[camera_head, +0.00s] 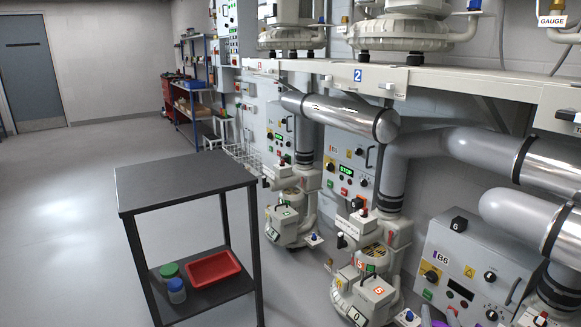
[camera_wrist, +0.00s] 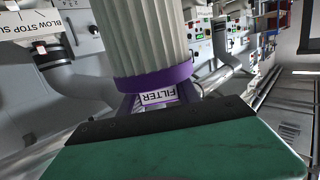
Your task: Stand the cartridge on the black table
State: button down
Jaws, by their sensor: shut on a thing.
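The cartridge (camera_wrist: 145,40) fills the upper middle of the wrist view. It has a pale pleated body, a purple end ring and a purple handle-like part with a white FILTER label (camera_wrist: 158,97). My gripper (camera_wrist: 150,118) is shut on the cartridge at this purple end; a black edge and a broad green surface show in front of it. The cartridge's far end is cut off by the frame. The black table (camera_head: 185,182) stands left of centre in the head view, its top bare. I cannot clearly make out my gripper in the head view.
The table's lower shelf holds a red tray (camera_head: 214,268), a green-lidded jar (camera_head: 169,271) and a blue-lidded jar (camera_head: 177,290). Blowers, pipes and control panels (camera_head: 347,165) line the wall to the right. The floor left of the table is open.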

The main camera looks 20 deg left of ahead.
aim_at(186, 168)
jog(key=u, duration=0.5)
jog(key=i, duration=1.25)
jog(key=u, duration=1.7)
jog(key=i, duration=0.6)
jog(key=u, duration=0.6)
